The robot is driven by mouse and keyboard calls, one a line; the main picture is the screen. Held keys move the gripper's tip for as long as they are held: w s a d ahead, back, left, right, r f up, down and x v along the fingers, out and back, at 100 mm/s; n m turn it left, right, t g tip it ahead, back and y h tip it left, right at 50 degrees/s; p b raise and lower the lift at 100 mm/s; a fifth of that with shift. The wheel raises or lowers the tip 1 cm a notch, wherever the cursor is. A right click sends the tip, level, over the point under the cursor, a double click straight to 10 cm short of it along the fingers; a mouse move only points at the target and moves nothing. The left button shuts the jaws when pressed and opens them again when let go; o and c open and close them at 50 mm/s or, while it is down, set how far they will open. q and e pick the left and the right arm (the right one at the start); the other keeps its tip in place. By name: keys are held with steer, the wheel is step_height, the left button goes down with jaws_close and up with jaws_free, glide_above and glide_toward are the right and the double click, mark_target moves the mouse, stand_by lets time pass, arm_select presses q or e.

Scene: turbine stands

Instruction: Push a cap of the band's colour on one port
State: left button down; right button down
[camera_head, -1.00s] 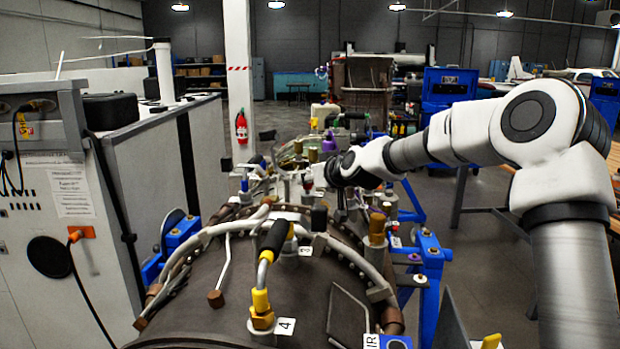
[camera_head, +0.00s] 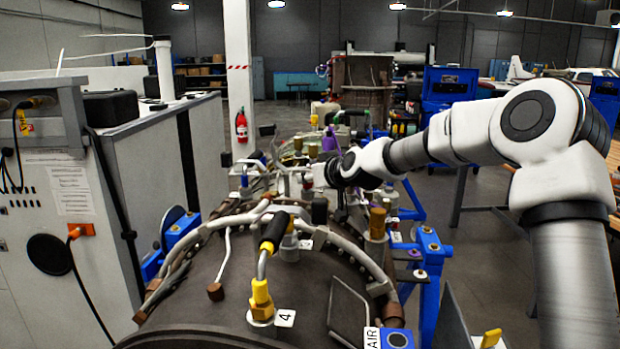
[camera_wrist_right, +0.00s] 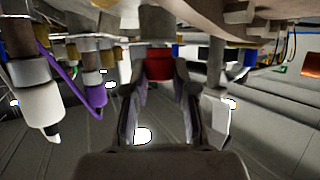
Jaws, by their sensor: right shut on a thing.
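In the right wrist view a red cap (camera_wrist_right: 159,67) sits between the fingertips of my right gripper (camera_wrist_right: 160,85), which is shut on it. A grey cylindrical port (camera_wrist_right: 157,22) shows right beyond the cap; I cannot tell whether they touch. In the head view my right gripper (camera_head: 341,203) points down over the turbine casing (camera_head: 240,262), its fingers small and dark. The cap cannot be made out there. A yellow fitting (camera_head: 262,300) with a black-gripped line stands by the label 4. I cannot tell which band sets the colour. My left gripper is not in view.
A brass fitting (camera_head: 377,222) stands just right of my gripper. In the wrist view a white capped fitting (camera_wrist_right: 42,105) and a purple strap (camera_wrist_right: 85,90) hang at the left. Blue stand parts (camera_head: 428,265) rise on the right. A grey cabinet (camera_head: 60,200) stands left.

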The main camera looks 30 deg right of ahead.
steer(key=shift+s+a+f, duration=0.1)
steer(key=shift+a+f, duration=0.05)
steer(key=shift+f, duration=0.45)
steer(key=c, duration=1.1)
jaws_free()
steer(key=shift+o, duration=1.2)
steer(key=shift+d, duration=0.2)
steer(key=shift+o, duration=0.8)
steer(key=shift+r, duration=0.1)
steer(key=shift+a+r, duration=0.1)
steer(key=shift+r, duration=0.05)
